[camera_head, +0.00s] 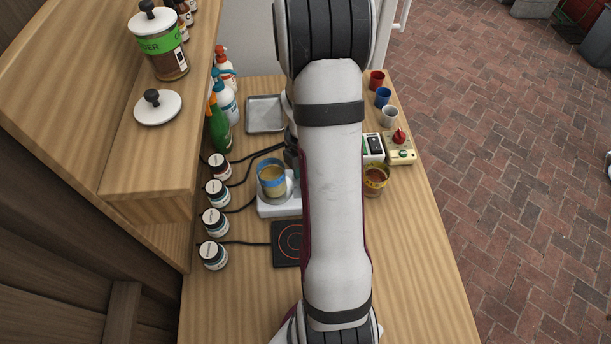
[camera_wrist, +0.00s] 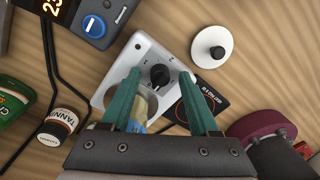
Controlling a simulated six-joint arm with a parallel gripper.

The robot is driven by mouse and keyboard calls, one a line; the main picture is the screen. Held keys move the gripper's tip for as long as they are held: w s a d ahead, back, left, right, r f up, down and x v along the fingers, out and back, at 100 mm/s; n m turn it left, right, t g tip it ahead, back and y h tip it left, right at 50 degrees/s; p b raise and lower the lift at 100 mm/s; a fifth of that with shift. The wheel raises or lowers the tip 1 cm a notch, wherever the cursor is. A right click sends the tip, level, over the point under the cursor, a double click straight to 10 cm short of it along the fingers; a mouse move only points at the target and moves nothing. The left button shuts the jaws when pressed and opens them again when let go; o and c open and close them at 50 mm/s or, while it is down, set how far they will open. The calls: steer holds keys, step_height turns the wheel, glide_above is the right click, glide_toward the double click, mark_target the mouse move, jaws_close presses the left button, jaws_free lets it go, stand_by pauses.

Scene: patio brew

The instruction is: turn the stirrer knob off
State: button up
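The white stirrer (camera_head: 280,208) stands on the wooden table, left of my arm in the head view. A blue-rimmed beaker (camera_head: 272,180) with tan liquid stands on it. In the wrist view the stirrer (camera_wrist: 122,68) shows a black knob (camera_wrist: 159,76) on its face. My gripper (camera_wrist: 158,74) is open, with its two green fingers on either side of the knob in that view; whether they touch it I cannot tell. The beaker (camera_wrist: 145,104) shows partly between the fingers. In the head view my arm hides the knob and most of my gripper.
A black pad (camera_head: 288,243) with a red ring lies in front of the stirrer. Several small labelled jars (camera_head: 213,222) and cables are on the left. An amber cup (camera_head: 376,180) and a box with a red knob (camera_head: 400,137) are right of my arm. A white lid (camera_wrist: 210,47) shows nearby.

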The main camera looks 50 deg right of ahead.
step_height(320, 180, up, 16)
steer(key=shift+w, duration=0.4)
